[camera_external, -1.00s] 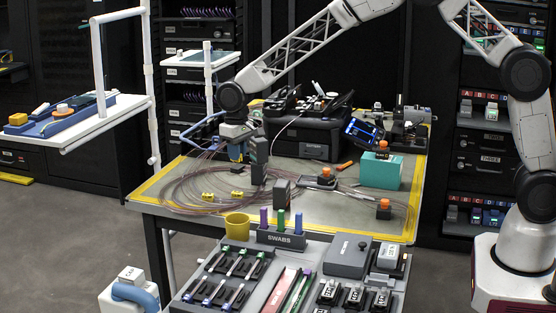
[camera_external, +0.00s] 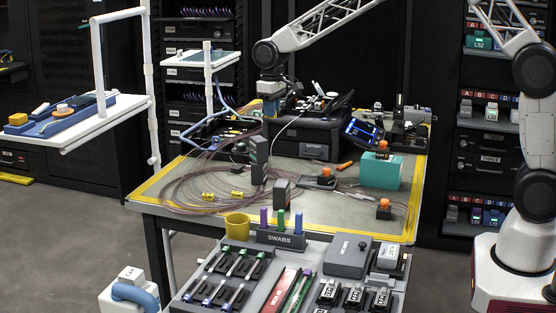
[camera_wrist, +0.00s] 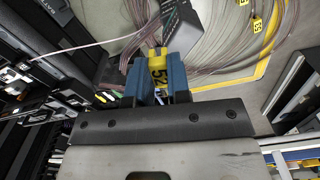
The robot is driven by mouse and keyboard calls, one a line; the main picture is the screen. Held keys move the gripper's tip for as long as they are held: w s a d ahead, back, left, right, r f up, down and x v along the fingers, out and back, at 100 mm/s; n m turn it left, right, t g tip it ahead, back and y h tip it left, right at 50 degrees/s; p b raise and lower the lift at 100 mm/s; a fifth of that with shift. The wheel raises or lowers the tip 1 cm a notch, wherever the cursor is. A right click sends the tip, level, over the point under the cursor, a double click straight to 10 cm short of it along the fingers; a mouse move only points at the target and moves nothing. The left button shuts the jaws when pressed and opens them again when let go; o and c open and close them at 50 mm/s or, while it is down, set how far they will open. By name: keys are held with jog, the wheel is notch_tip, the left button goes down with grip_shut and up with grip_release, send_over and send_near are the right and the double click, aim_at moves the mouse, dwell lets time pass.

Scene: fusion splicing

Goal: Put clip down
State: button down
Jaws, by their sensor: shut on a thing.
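My gripper (camera_wrist: 158,85) is shut on a yellow clip (camera_wrist: 157,66) with a dark number label, held between its blue fingers in the wrist view. A thin fibre appears to run near the clip. In the external view my gripper (camera_external: 270,112) is raised above the table, in front of the left side of the black splicer (camera_external: 312,135). The held clip is too small to make out there. Two other yellow clips (camera_external: 208,196) (camera_external: 237,196) lie on the table among the coiled fibres (camera_external: 185,185); they also show in the wrist view (camera_wrist: 257,24).
An upright dark block (camera_external: 259,160) stands on the table near the coil, with a shorter grey block (camera_external: 281,190) in front. A teal box (camera_external: 381,171) stands on the right. The swab holder (camera_external: 281,237) and yellow cup (camera_external: 237,225) stand at the front.

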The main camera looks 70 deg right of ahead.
jog(key=s+d+n, duration=0.2)
jog(key=s+d, duration=0.9)
jog(key=d, duration=0.3)
send_over(315, 169)
notch_tip(315, 169, down, 10)
jog(key=shift+f, duration=0.55)
jog(key=shift+w+f, duration=0.1)
jog(key=shift+f, duration=3.05)
jog(key=shift+f, duration=0.1)
jog(key=shift+f, duration=1.75)
jog(key=shift+f, duration=0.15)
jog(key=c, duration=1.4)
grip_release()
